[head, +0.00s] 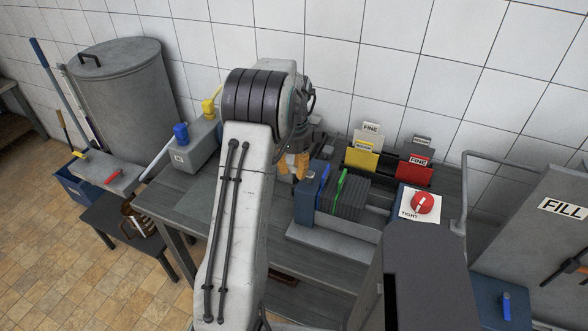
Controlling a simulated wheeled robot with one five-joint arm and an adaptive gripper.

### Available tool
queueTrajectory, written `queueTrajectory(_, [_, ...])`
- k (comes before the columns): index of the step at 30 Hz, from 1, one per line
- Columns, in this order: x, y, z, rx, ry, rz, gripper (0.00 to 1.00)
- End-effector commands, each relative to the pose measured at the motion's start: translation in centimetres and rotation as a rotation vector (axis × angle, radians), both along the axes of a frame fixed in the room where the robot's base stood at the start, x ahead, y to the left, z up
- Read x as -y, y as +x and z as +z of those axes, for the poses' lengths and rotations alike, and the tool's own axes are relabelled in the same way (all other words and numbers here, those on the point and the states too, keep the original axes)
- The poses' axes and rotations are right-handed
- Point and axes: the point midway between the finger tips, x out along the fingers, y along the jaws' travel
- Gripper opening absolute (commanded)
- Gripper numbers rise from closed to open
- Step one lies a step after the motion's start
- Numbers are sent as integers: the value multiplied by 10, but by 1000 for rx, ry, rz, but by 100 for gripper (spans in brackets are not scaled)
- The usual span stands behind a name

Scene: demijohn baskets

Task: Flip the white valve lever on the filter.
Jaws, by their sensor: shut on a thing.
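The filter stands on the grey bench, with a pack of grey plates (347,200), a blue handle (323,187) and a green handle (340,190). A red knob (423,203) on a white plate marked TIGHT is at its right. My gripper (296,168), with orange fingers, is low at the filter's left end, behind my arm. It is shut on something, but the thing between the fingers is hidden. I cannot make out the white valve lever; my arm covers part of that area.
Behind the filter are a yellow FINE holder (361,158) and a red one (412,172). A grey box (195,150) with blue and yellow knobs stands left. A large metal drum (125,95) is further left. A FILL panel (545,215) stands right.

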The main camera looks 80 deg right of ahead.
Motion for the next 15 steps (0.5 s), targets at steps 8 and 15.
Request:
queueTrajectory(8, [-1,0,-4,0,10,-36,0])
queueTrajectory(15, [-1,0,-4,0,10,-37,0])
